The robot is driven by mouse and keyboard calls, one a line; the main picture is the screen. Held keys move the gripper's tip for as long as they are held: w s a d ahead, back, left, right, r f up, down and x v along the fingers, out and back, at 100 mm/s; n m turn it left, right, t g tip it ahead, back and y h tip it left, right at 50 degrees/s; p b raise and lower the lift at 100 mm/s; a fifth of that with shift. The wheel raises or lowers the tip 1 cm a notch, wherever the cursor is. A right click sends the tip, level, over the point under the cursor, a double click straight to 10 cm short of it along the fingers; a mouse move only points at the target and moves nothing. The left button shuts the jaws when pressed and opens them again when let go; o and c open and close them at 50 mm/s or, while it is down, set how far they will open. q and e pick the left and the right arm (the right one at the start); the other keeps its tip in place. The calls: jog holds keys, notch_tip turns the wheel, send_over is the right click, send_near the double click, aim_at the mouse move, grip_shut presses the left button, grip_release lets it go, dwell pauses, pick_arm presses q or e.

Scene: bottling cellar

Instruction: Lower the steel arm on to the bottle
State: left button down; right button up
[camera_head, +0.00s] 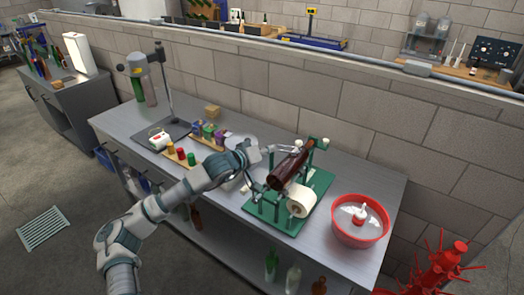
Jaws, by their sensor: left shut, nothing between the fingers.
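A dark brown bottle (291,165) lies tilted in a green stand (317,191) on the bench. A white roll (300,201) sits at the stand's front. A thin, pale steel arm (284,148) shows just behind the bottle's left side, apparently raised above it; its far end and pivot are hard to make out. My left gripper (258,168) is at the stand's left edge, close to the bottle and the steel arm. It is shut and empty, and its fingertips are small and partly lost against the stand. My right gripper is out of view.
A red bowl (360,221) stands right of the stand. Small coloured blocks and jars (207,133) and a post stand (164,88) are on the left of the grey bench (130,125). A block wall (300,95) runs behind. A red bottle tree (440,268) is at lower right.

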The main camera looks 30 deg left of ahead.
pick_arm(q)
jog(key=s, duration=0.1)
jog(key=s+d+r, duration=0.1)
jog(key=shift+s+r, duration=0.15)
jog(key=shift+s, duration=0.2)
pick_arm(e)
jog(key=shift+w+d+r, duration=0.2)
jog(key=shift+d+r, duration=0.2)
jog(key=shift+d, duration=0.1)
pick_arm(q)
jog(key=shift+a, duration=0.1)
